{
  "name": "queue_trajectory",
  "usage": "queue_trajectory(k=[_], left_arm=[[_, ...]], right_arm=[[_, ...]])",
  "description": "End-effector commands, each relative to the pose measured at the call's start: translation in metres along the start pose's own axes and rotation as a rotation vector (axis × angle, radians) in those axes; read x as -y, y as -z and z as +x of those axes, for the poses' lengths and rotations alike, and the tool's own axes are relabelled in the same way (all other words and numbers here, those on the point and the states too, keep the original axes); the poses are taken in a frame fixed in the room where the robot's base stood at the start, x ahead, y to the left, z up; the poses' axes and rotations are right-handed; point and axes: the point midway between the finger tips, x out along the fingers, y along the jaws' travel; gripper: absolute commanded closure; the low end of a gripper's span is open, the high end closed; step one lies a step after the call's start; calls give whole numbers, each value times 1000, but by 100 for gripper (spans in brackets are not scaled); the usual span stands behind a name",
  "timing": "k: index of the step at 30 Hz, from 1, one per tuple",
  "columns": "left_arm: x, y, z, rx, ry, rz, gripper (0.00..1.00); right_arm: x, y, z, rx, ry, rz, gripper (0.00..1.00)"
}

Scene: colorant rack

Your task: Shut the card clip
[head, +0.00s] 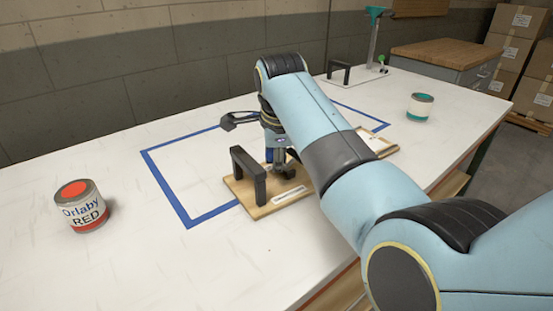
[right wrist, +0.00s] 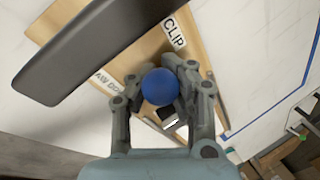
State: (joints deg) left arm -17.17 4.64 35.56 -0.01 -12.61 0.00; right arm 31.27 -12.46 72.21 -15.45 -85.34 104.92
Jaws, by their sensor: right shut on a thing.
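The card clip's wooden board (head: 236,190) lies on the white table, with a black upright handle (head: 248,176) at its left side. In the right wrist view the board (right wrist: 120,52) carries a "CLIP" label (right wrist: 174,33), and a dark bar (right wrist: 85,55) crosses the upper left. My right gripper (head: 280,168) reaches down over the board. In the right wrist view its fingers (right wrist: 161,84) are closed around a blue ball knob (right wrist: 160,88). The arm hides much of the clip, so I cannot tell the clip's angle. My left gripper is out of view.
A red-labelled paint can (head: 82,208) stands at the left and a teal can (head: 420,107) at the right. Blue tape (head: 165,187) marks a rectangle on the table. A stand (head: 370,50) is at the back.

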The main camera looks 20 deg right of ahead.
Motion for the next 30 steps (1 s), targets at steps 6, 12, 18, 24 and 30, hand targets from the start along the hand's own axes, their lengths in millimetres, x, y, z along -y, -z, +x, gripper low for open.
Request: queue_trajectory(k=[6,12,18,24,30], left_arm=[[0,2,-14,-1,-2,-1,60],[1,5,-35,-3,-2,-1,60],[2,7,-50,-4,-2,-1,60],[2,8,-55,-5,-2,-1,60],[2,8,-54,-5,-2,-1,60]], right_arm=[[3,4,-4,52,-34,20,100],[8,10,-8,161,-97,58,100],[12,17,-8,288,-171,102,100],[14,22,-6,397,-234,139,100],[15,25,-4,470,-275,163,100]])
